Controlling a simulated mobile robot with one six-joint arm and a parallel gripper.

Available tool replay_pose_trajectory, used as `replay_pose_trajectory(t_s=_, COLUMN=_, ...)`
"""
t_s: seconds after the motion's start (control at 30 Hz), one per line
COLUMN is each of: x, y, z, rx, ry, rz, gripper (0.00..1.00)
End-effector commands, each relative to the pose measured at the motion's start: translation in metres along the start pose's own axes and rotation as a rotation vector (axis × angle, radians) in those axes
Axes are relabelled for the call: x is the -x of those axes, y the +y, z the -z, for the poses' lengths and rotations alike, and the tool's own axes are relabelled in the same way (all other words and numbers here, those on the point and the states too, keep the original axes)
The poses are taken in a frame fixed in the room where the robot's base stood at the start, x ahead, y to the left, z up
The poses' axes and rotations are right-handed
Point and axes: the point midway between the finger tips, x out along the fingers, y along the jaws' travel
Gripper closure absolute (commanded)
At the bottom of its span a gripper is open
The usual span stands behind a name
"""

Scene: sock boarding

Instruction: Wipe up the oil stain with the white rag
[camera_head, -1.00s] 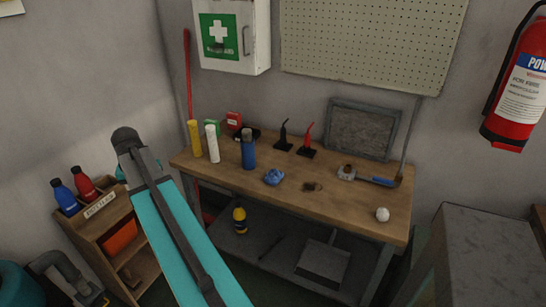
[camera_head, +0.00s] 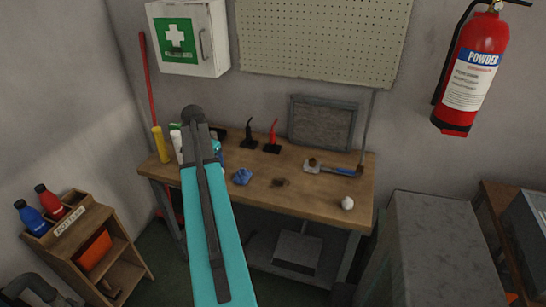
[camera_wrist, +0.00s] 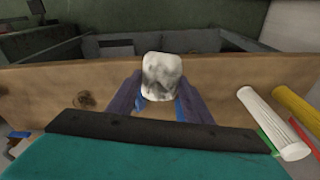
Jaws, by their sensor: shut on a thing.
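A white piece with grey smudges (camera_wrist: 162,75), which looks like the white rag, is pinched between the purple-blue fingers of my gripper (camera_wrist: 162,92) in the wrist view. The gripper is shut on it, above the wooden workbench. The oil stain (camera_head: 280,182) is a dark brown patch on the bench top, right of a crumpled blue rag (camera_head: 242,176). The stain also shows left of the gripper in the wrist view (camera_wrist: 86,100), apart from the held piece. In the head view my arm hides the gripper.
The workbench (camera_head: 320,207) carries a yellow cylinder (camera_head: 160,145), a white cylinder (camera_wrist: 272,124), black (camera_head: 249,135) and red (camera_head: 272,136) nozzled things, a hammer (camera_head: 335,170) and a round white thing (camera_head: 347,203). A grey cabinet (camera_head: 440,235) stands right; a bottle rack (camera_head: 95,240) stands left.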

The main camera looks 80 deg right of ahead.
Motion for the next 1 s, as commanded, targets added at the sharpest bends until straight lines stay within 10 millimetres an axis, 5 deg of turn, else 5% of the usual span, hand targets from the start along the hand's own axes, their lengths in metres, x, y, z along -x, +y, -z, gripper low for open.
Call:
replay_pose_trajectory(t_s=0.3, x=-0.004, y=0.080, z=0.082, rx=-0.277, ry=0.005, rz=-0.040, gripper=0.72)
replay_pose_trajectory(t_s=0.6, x=-0.010, y=0.152, z=0.135, rx=-0.500, ry=0.012, rz=-0.070, gripper=0.72)
replay_pose_trajectory(t_s=1.0, x=-0.013, y=0.174, z=0.147, rx=-0.564, ry=0.015, rz=-0.079, gripper=0.72)
